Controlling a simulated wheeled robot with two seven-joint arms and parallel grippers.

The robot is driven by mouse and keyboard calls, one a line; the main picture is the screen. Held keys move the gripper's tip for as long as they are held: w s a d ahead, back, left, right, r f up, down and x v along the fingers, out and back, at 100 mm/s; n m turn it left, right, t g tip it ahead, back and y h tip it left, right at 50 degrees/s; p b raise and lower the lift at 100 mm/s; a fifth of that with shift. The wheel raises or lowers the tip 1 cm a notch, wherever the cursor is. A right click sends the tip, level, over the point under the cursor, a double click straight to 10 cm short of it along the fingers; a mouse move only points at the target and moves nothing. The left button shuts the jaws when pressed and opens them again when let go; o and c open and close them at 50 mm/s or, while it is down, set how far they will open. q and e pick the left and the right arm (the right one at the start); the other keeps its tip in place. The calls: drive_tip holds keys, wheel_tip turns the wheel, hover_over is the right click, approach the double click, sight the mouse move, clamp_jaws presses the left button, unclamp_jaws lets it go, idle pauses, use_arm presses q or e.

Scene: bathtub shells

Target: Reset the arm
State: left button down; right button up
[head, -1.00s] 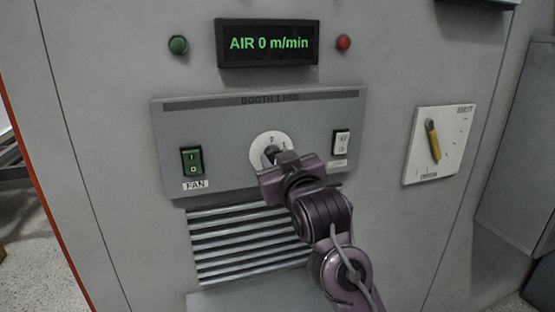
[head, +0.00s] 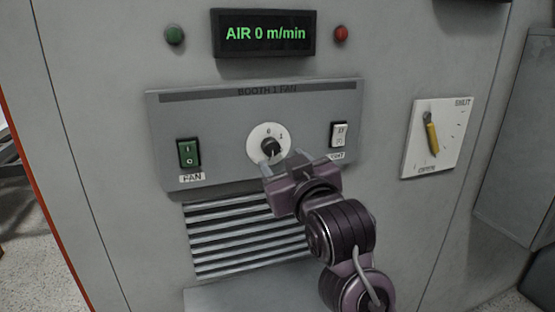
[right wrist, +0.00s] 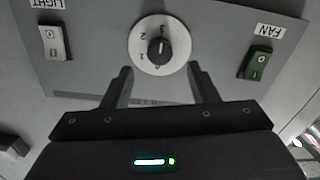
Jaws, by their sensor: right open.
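My right gripper (head: 284,167) is open and empty, just below and right of the rotary knob in the head view. The black knob (head: 270,147) sits on a round white dial (head: 257,138) in the middle of the "BOOTH 1 FAN" panel (head: 225,105). In the right wrist view the knob (right wrist: 158,47) shows upside down beyond the two spread fingers (right wrist: 160,85), apart from them. My left gripper is not in view.
A green FAN switch (head: 188,152) is left of the dial and a white light switch (head: 339,135) is right. A display (head: 264,33) reads "AIR 0 m/min". A yellow lever (head: 431,133) is on a white plate. Vent slats (head: 235,237) lie below the panel.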

drive_tip(key=shift+v, duration=1.1)
